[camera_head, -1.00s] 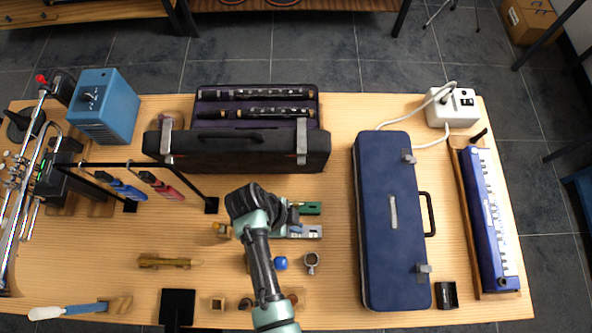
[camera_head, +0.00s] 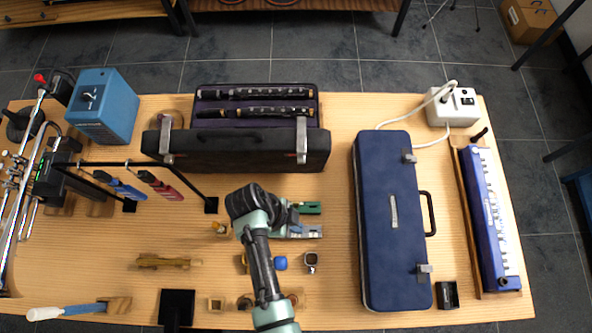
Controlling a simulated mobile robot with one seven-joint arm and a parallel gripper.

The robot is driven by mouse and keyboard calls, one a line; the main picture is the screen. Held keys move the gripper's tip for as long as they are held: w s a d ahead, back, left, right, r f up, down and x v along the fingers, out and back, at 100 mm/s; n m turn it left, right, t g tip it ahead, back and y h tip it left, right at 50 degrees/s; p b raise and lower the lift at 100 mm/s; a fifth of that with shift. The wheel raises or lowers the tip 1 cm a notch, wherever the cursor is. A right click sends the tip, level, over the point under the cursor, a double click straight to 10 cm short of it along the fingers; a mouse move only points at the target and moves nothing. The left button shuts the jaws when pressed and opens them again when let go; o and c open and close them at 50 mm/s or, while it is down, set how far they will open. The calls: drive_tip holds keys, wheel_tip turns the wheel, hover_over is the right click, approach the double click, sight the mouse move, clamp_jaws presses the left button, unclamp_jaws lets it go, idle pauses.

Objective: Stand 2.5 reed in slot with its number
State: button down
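My arm reaches up from the bottom edge, and its dark wrist is above the middle of the table. My gripper (camera_head: 287,218) is mostly hidden below and beside the wrist. Its fingertips cannot be made out. Just right of it lie a small green item (camera_head: 311,208) and a grey-blue block (camera_head: 305,231), both partly covered by the arm. I cannot tell whether either is the reed holder. No reed, slot or number is readable at this size, and I cannot tell whether a reed is in the gripper.
A blue case (camera_head: 391,250) stands to the right, and an open black case (camera_head: 240,150) behind. A wooden tool (camera_head: 163,262) lies left.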

drive_tip(key=shift+f+b, duration=0.75)
drive_tip(key=shift+f, duration=0.25)
idle(0.6)
drive_tip(key=c, duration=1)
unclamp_jaws()
drive_tip(key=shift+r, duration=0.15)
drive_tip(key=v, duration=1.2)
drive_tip(key=shift+r+b, duration=0.35)
drive_tip(key=shift+r, duration=0.05)
drive_tip(key=shift+a, duration=0.1)
